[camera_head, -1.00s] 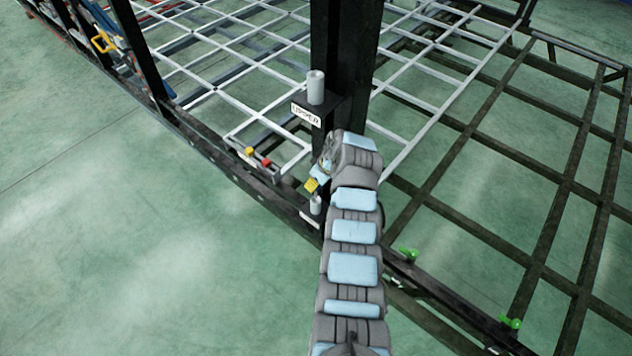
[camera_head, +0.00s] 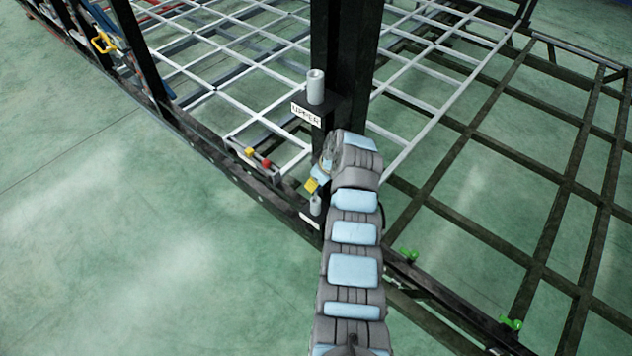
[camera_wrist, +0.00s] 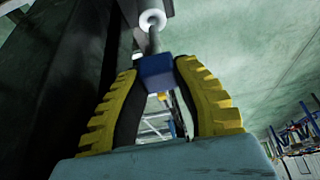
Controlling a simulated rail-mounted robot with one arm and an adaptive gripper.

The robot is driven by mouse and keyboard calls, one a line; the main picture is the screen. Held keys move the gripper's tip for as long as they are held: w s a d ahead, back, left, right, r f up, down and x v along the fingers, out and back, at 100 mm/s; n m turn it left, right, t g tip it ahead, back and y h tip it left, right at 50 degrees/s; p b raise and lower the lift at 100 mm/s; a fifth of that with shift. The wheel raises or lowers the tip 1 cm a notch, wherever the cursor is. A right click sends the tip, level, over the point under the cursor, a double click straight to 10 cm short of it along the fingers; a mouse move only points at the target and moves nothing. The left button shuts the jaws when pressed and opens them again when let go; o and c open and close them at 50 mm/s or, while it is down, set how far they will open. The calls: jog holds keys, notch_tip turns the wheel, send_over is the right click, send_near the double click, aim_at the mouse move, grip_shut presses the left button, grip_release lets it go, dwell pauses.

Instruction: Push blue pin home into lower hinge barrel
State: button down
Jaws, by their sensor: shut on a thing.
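In the wrist view, my gripper (camera_wrist: 157,82) has its yellow ridged fingers closed on the blue head of the pin (camera_wrist: 154,71). The pin's grey shaft points away from the fingers to the pale round mouth of a hinge barrel (camera_wrist: 152,19). The shaft's tip meets or enters that mouth, and a length of shaft still shows between barrel and head. In the head view, my gripper (camera_head: 312,185) is just above the lower hinge barrel (camera_head: 316,205), below the UPPER label. My wrist hides the pin there.
The upper hinge barrel (camera_head: 316,87) stands on the black post (camera_head: 343,60) above the UPPER label (camera_head: 306,115). Red (camera_head: 266,163) and yellow (camera_head: 249,152) pieces sit left of my wrist. Green parts (camera_head: 408,254) lie along the frame rail. Floor at left is clear.

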aim_at(316, 195)
jog(key=shift+f+b, duration=2.55)
jog(key=shift+f, duration=1.05)
jog(key=c, duration=0.8)
grip_release()
jog(key=shift+r, duration=0.2)
jog(key=v, duration=1.1)
jog(key=shift+r, duration=0.35)
jog(key=shift+s, duration=0.1)
